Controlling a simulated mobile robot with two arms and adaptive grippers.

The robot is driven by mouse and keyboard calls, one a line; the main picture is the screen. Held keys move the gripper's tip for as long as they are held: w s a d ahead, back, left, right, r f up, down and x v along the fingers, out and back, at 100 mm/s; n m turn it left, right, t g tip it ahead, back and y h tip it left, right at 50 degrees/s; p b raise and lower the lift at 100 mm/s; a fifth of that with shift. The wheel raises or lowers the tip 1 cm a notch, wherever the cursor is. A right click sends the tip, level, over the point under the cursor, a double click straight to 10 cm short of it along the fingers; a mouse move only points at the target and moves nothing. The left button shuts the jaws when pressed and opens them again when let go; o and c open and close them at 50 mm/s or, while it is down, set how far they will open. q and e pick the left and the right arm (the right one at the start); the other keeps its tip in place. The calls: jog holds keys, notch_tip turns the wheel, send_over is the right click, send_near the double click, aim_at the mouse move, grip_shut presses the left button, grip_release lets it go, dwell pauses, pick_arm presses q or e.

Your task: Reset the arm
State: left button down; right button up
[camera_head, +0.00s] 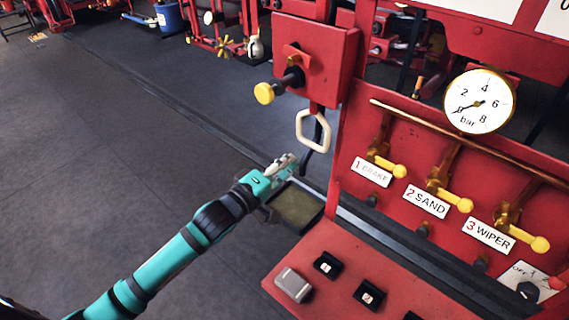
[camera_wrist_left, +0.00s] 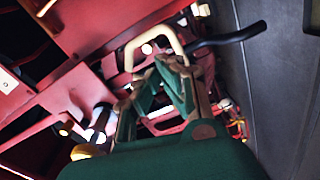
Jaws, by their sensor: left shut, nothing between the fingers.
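My left arm comes in from the lower left of the head view. Its gripper (camera_head: 285,163) is over the dark floor, below and left of a cream pull handle (camera_head: 313,131). In the left wrist view the gripper (camera_wrist_left: 168,65) has its fingers together with nothing between them. The cream handle (camera_wrist_left: 153,42) shows just beyond the fingertips; I cannot tell whether they touch. The handle hangs from a red box (camera_head: 314,60) that carries a yellow-tipped knob (camera_head: 265,93). My right gripper is not in view.
A red panel holds yellow-tipped levers labelled BRAKE (camera_head: 372,172), SAND (camera_head: 427,202) and WIPER (camera_head: 489,236), below a bar gauge (camera_head: 479,102). A red ledge (camera_head: 335,262) carries small black switches and a grey block (camera_head: 293,285). The floor (camera_head: 90,150) at left is clear.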

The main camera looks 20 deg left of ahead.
pick_arm(q)
jog(key=s+a+f+m+g+y+b, duration=0.2)
jog(key=s+a+f, duration=0.1)
jog(key=f, duration=1.1)
jog(key=s+a+f+m+g+y+b, duration=0.1)
jog(key=s+a+f+g+y+b, duration=0.15)
jog(key=f, duration=1.15)
jog(key=s+a+f+m+g+y+b, duration=0.1)
jog(key=s+a+f+m+g+b, duration=0.2)
jog(key=f, duration=1.1)
jog(key=s+a+f+m+g+y+b, duration=0.1)
jog(key=s+a+f+m+g+b, duration=0.15)
jog(key=s+f, duration=1.5)
jog(key=s+d+f+m+g, duration=0.1)
jog(key=s+f+g, duration=0.1)
jog(key=s+f, duration=0.2)
jog(key=s+d+f+m+g+b, duration=0.1)
jog(key=s+f, duration=0.3)
jog(key=s, duration=0.7)
jog(key=s+d+f+m+g+b, duration=0.1)
jog(key=s+f+m+g, duration=0.1)
jog(key=s, duration=0.5)
jog(key=shift+s+d+f+m+g, duration=0.15)
jog(key=shift+s+f+m+g, duration=0.25)
jog(key=shift+f, duration=0.55)
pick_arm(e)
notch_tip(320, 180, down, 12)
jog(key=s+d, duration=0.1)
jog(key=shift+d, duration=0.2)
